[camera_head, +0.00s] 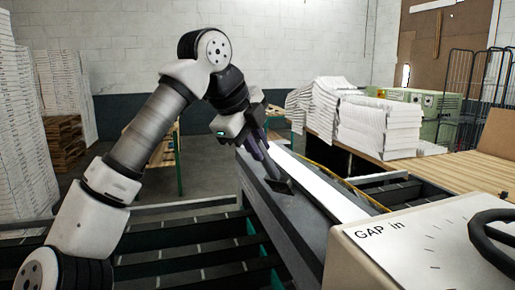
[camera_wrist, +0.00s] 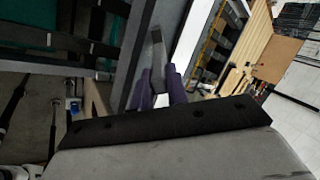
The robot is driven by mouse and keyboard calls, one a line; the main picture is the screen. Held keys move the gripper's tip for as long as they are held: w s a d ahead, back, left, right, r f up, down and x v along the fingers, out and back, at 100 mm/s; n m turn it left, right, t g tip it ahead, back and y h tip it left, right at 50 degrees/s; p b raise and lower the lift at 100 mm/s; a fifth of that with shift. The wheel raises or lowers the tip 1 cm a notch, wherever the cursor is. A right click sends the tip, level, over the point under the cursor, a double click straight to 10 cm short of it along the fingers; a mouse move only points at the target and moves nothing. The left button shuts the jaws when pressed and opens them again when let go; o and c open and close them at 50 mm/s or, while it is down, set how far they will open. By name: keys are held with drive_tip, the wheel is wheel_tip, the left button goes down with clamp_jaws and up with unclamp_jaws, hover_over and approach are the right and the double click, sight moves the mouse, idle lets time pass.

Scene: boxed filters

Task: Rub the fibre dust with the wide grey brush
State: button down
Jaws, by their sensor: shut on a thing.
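My gripper (camera_head: 260,146) has purple fingers and is shut on the wide grey brush (camera_head: 281,186), above the machine's long grey ledge (camera_head: 265,203). The brush is tilted, with its dark head at the lower end, close to the ledge. I cannot tell whether it touches. In the wrist view my gripper (camera_wrist: 161,90) shows with both purple fingers around the brush (camera_wrist: 157,52), which points away from the wrist. I cannot make out the fibre dust in either view; it may be too small or hidden by the brush.
A white strip (camera_head: 330,190) runs beside the ledge. A beige box marked "GAP in" (camera_head: 420,240) with a black handwheel (camera_head: 492,240) stands at the front right. Stacked white sheets (camera_head: 375,125) lie on a wooden table behind. Dark slatted framework (camera_head: 200,255) lies at the front left.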

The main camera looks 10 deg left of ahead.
drive_tip(key=shift+r, duration=2.3)
drive_tip(key=shift+r, duration=1.5)
drive_tip(key=shift+f, duration=0.1)
drive_tip(key=shift+b+x, duration=0.65)
drive_tip(key=shift+x, duration=0.4)
drive_tip(key=shift+s+a, duration=0.1)
drive_tip(key=shift+s, duration=0.05)
